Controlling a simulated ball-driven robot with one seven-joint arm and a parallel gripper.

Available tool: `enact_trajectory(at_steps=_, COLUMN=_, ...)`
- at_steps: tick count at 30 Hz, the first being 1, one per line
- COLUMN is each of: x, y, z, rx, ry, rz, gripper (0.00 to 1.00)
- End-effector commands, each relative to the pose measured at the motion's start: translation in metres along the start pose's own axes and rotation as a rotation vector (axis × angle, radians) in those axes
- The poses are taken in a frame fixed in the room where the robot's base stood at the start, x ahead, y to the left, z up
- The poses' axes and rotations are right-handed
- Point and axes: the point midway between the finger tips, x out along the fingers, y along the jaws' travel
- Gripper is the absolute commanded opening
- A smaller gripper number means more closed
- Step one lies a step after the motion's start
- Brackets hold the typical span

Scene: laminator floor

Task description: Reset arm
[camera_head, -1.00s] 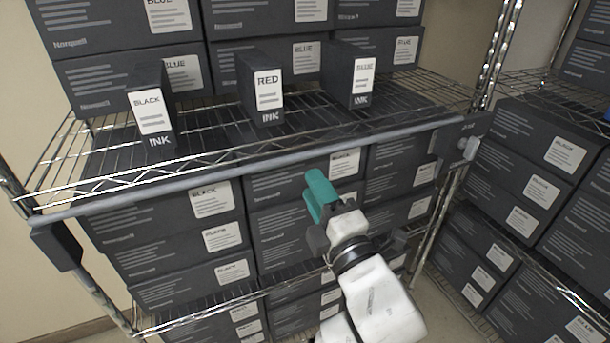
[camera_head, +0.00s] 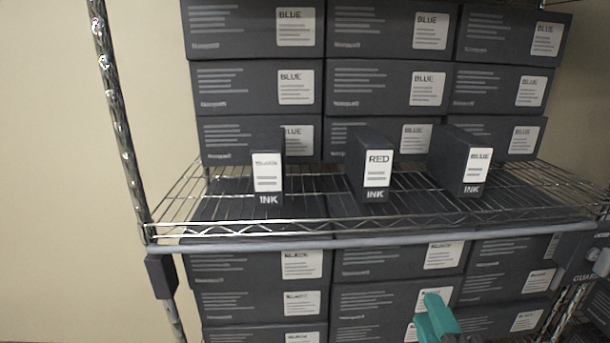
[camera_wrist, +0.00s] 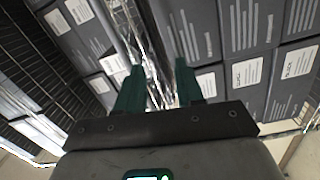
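My gripper (camera_head: 437,312) shows as teal fingers at the bottom edge of the head view, in front of the boxes under the wire shelf. The rest of my arm is mostly out of that view. In the wrist view, the two teal fingers of my gripper (camera_wrist: 160,82) stand apart with nothing held between them. Dark boxes and a metal post lie beyond them.
A wire shelf (camera_head: 330,226) holds black (camera_head: 267,178), red (camera_head: 371,165) and blue (camera_head: 461,163) ink boxes in front of stacked cartons (camera_head: 262,85). A grey bar (camera_head: 380,241) runs along its front edge. Bare wall is at left.

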Motion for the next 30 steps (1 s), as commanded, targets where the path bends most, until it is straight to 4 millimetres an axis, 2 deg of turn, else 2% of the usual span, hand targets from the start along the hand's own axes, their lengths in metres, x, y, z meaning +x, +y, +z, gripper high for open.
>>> enact_trajectory(at_steps=1, x=-0.006, y=-0.023, z=0.018, rx=0.077, ry=-0.051, rz=-0.088, gripper=0.37)
enact_trajectory(at_steps=5, x=-0.036, y=-0.092, z=0.063, rx=0.342, ry=-0.234, rz=-0.345, gripper=0.37)
enact_trajectory(at_steps=8, x=-0.074, y=-0.144, z=0.09, rx=0.544, ry=-0.409, rz=-0.532, gripper=0.37)
enact_trajectory(at_steps=9, x=-0.092, y=-0.163, z=0.099, rx=0.62, ry=-0.487, rz=-0.603, gripper=0.37)
enact_trajectory(at_steps=12, x=-0.143, y=-0.204, z=0.113, rx=0.794, ry=-0.692, rz=-0.763, gripper=0.37)
enact_trajectory(at_steps=15, x=-0.193, y=-0.233, z=0.12, rx=0.929, ry=-0.89, rz=-0.891, gripper=0.37)
enact_trajectory(at_steps=18, x=-0.234, y=-0.249, z=0.12, rx=1.016, ry=-1.053, rz=-0.98, gripper=0.37)
enact_trajectory(at_steps=21, x=-0.259, y=-0.257, z=0.119, rx=1.063, ry=-1.159, rz=-1.032, gripper=0.37)
enact_trajectory(at_steps=24, x=-0.271, y=-0.26, z=0.118, rx=1.082, ry=-1.209, rz=-1.055, gripper=0.37)
enact_trajectory(at_steps=30, x=-0.272, y=-0.26, z=0.118, rx=1.085, ry=-1.216, rz=-1.058, gripper=0.37)
